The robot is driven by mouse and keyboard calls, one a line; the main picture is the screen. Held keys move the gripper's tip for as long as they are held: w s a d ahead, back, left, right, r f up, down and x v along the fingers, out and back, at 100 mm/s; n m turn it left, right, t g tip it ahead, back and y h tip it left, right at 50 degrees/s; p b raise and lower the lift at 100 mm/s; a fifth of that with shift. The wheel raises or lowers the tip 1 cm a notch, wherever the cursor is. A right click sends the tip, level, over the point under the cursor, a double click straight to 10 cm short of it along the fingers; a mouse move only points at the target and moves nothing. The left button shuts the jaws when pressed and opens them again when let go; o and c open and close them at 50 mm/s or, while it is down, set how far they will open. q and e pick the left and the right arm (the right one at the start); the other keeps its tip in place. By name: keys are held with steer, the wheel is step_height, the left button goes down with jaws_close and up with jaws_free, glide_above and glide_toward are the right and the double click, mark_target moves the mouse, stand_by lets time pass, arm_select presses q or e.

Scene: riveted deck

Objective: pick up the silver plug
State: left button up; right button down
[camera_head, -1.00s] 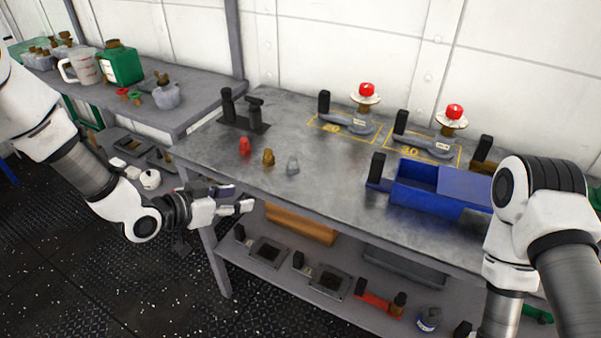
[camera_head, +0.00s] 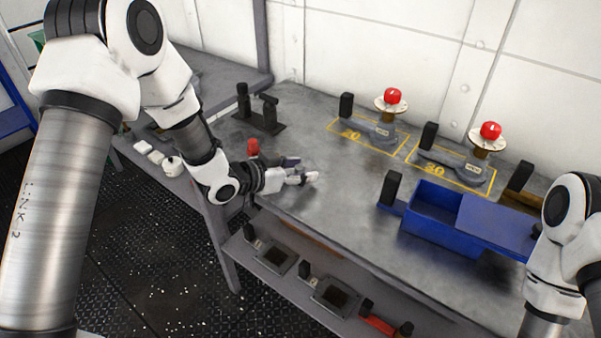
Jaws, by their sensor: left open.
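My left gripper (camera_head: 303,169) is open, low over the front left part of the grey workbench (camera_head: 345,205), with its fingers pointing right. The silver plug cannot be made out now; the spot where it stood is at my left fingers, which seem to cover it. I cannot tell whether it lies between them. The red plug (camera_head: 253,148) stands upright on the bench, just behind my left wrist. The brass plug is hidden behind the gripper. My right gripper is out of view; only part of my right arm shows at the right edge.
A black two-post stand (camera_head: 262,125) is at the back left. Two grey fixtures with red knobs (camera_head: 392,96) (camera_head: 490,130) stand in yellow outlines at the back. A blue bin (camera_head: 431,230) sits to the right. The bench middle is clear. Trays lie on the lower shelf.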

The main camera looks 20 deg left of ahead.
arm_select(q)
steer(key=shift+s+a, duration=0.1)
steer(key=c, duration=0.9)
jaws_close()
steer(key=shift+s, duration=0.1)
